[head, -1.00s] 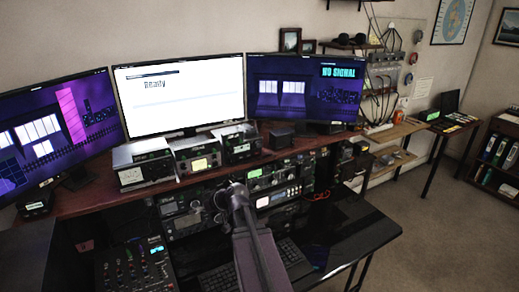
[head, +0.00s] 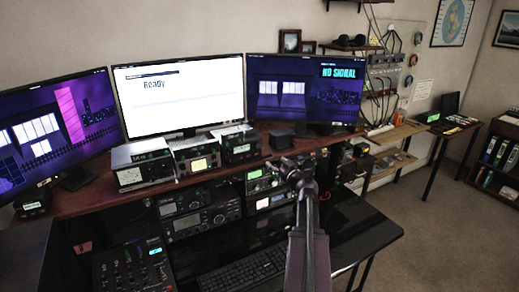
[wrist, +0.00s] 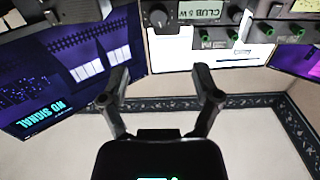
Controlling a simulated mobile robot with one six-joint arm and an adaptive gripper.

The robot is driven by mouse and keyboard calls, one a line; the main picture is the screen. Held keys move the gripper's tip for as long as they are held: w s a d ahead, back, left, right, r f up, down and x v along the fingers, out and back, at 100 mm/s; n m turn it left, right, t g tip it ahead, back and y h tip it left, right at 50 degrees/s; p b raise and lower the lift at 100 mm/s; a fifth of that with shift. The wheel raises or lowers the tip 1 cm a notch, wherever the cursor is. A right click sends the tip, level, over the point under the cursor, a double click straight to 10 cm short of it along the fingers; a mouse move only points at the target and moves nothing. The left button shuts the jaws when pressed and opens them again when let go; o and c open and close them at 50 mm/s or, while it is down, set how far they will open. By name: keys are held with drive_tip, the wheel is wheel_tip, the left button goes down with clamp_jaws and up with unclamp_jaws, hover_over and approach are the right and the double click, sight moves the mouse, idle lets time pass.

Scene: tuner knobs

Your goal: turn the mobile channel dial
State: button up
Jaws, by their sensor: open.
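My gripper (head: 292,168) is in front of the right part of the radio stack in the head view. In the wrist view my gripper (wrist: 158,78) is open, with nothing between its two fingers. A dark round knob (wrist: 158,17) sits on a panel at the top of the wrist view, beyond the fingertips and apart from them, beside a "CLUB 5 W" label (wrist: 200,15). I cannot tell whether this knob is the mobile channel dial. A radio with a lit green display (head: 256,174) stands just left of my gripper in the head view, and my arm hides part of the stack.
Several green knobs (wrist: 234,35) line a panel in the wrist view. More radios (head: 200,216) fill the lower shelf. Three small units, one a meter box (head: 141,165), stand on the upper shelf below the monitors. A keyboard (head: 245,270) and mixer (head: 133,270) occupy the desk.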

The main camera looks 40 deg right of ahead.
sight(259, 146)
drive_tip(key=shift+d, duration=0.15)
idle(0.3)
drive_tip(key=x, duration=1.3)
drive_tip(key=shift+w+d, duration=0.1)
drive_tip(key=shift+w, duration=0.25)
clamp_jaws()
